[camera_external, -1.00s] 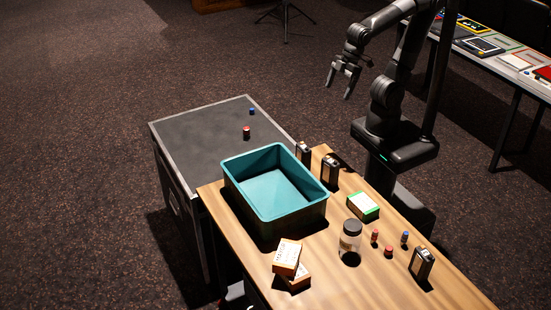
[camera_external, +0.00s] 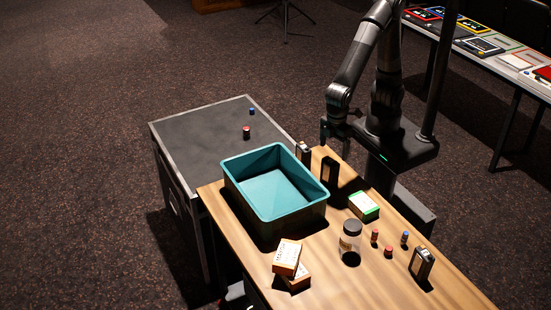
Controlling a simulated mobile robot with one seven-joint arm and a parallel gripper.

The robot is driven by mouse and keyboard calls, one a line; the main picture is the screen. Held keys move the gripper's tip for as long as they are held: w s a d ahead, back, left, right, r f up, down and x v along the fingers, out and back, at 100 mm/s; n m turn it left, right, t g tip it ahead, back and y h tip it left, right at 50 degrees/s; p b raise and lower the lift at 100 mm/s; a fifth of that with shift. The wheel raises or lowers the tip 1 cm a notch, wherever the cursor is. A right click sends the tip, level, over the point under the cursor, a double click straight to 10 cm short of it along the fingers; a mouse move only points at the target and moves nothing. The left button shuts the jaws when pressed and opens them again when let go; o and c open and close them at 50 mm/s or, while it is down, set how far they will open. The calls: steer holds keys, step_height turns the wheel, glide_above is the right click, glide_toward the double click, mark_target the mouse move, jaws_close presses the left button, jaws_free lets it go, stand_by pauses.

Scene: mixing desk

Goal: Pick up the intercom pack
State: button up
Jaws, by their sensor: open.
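Three similar small dark upright packs stand on the wooden desk (camera_external: 222,208); I cannot tell which one is named the intercom pack. One pack (camera_external: 303,153) is at the tub's far right corner, another pack (camera_external: 329,172) stands just right of it, and a third pack (camera_external: 421,264) is near the front right. My gripper (camera_external: 335,143) points down above and just behind the middle pack, open and holding nothing visible. Its fingers are dark and hard to make out, and I cannot tell the exact gap to the pack.
A teal tub (camera_external: 250,212) fills the desk's left part. A green-and-white box (camera_external: 363,206), a dark-lidded jar (camera_external: 350,243), stacked cartons (camera_external: 288,257) and several small cylinders stand nearby. A grey-topped case (camera_external: 195,135) adjoins the desk with two small cylinders on it.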

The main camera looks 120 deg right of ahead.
mark_target(330, 167)
steer(key=f, duration=0.9)
steer(key=shift+w+d+f, duration=0.2)
steer(key=shift+f, duration=0.2)
steer(key=shift+c, duration=0.2)
steer(key=c, duration=1.2)
